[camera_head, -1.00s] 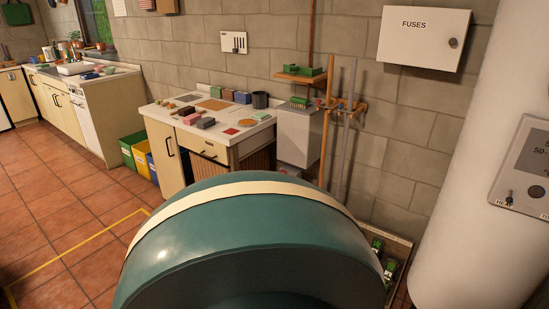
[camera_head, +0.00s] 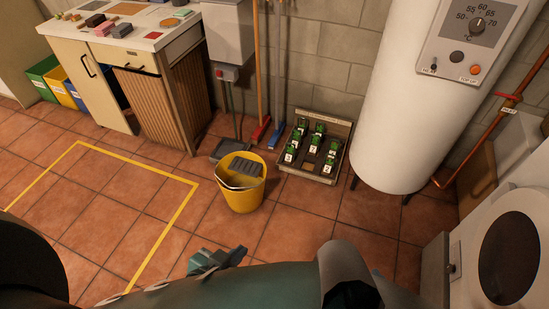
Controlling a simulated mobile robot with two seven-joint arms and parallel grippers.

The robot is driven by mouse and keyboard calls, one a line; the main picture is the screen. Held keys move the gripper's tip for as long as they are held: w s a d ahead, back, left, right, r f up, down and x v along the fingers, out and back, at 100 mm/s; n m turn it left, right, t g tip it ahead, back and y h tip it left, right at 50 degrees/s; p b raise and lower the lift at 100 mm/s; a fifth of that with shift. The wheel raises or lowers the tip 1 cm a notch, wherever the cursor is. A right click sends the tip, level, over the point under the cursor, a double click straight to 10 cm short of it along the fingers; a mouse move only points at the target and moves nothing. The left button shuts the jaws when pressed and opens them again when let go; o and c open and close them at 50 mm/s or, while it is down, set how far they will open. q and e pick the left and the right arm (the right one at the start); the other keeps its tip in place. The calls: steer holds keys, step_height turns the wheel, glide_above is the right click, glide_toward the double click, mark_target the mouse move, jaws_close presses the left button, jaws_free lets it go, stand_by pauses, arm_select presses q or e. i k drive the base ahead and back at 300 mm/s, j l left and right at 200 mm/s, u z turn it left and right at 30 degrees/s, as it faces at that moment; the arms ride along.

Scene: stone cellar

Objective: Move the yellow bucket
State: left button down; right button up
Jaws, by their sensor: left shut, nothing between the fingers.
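The yellow bucket (camera_head: 243,199) stands upright on the tiled floor near the middle of the head view. A grey slotted insert sits in its top, with something pale along the near side of the opening. My left gripper (camera_head: 212,260) shows low in the picture, nearer to me than the bucket and apart from it in the picture. It is shut and empty. My teal arm crosses the bottom of the view and hides the floor there. My right gripper is not in view.
A crate (camera_head: 335,175) with several green-topped items stands right of the bucket by the wall. Brooms lean behind it. A white tank (camera_head: 420,110) and a white front-loading machine (camera_head: 470,250) are at right. A workbench (camera_head: 150,40) is at upper left. Yellow tape (camera_head: 165,238) marks open floor.

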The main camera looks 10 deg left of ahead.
mark_target(242, 193)
steer(key=u, duration=1)
steer(key=i+j+u, duration=0.2)
steer(key=u, duration=0.3)
steer(key=i+u, duration=0.25)
steer(key=u, duration=0.25)
steer(key=i, duration=1.65)
steer(key=i+j, duration=0.1)
steer(key=i, duration=1.55)
steer(key=i+z, duration=0.15)
steer(key=z, duration=0.35)
steer(key=i+z, duration=0.1)
steer(key=z, duration=0.35)
steer(key=i+j+z, duration=0.1)
steer(key=z, duration=3.5)
